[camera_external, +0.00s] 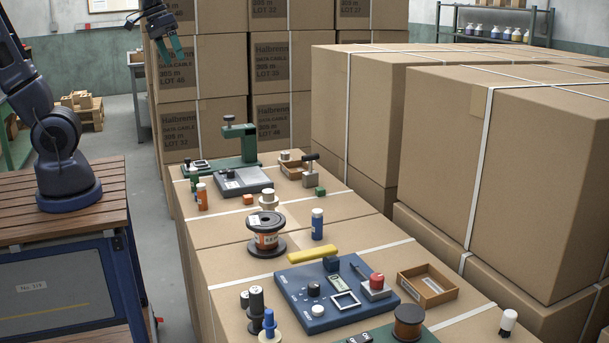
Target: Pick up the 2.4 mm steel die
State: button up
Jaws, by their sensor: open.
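My gripper (170,48) hangs at the top left, pointing down, with its two teal fingers apart and nothing between them. It is high above and well away from the small items on the boxes. I cannot make out which item is the 2.4 mm steel die; no such marking is readable at this size. Small blocks in view are an orange one (248,199) and a green one (320,191) on the cartons. A blue panel (290,275) carries a pale square frame (345,301), a dark knob (313,289) and a red-topped grey block (376,287).
Tall carton stacks (547,170) stand on the right.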

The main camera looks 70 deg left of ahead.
jog(key=w+f+n+g, duration=0.15)
jog(key=w+n, duration=0.25)
jog(key=w, duration=0.8)
jog(key=n+g+h, duration=0.2)
jog(key=n+h, duration=0.1)
jog(key=n, duration=0.8)
send_over(312, 160)
jog(key=a, duration=0.4)
notch_tip(312, 160, down, 27)
jog(key=shift+t, duration=0.25)
jog(key=x, duration=0.5)
jog(key=shift+r, duration=0.1)
jog(key=shift+s+x, duration=0.15)
jog(key=shift+x, duration=1.25)
jog(key=shift+s+x, duration=0.15)
jog(key=shift+x, duration=1.25)
jog(key=c, duration=1.3)
jog(key=shift+c, duration=1.1)
jog(key=shift+r, duration=0.15)
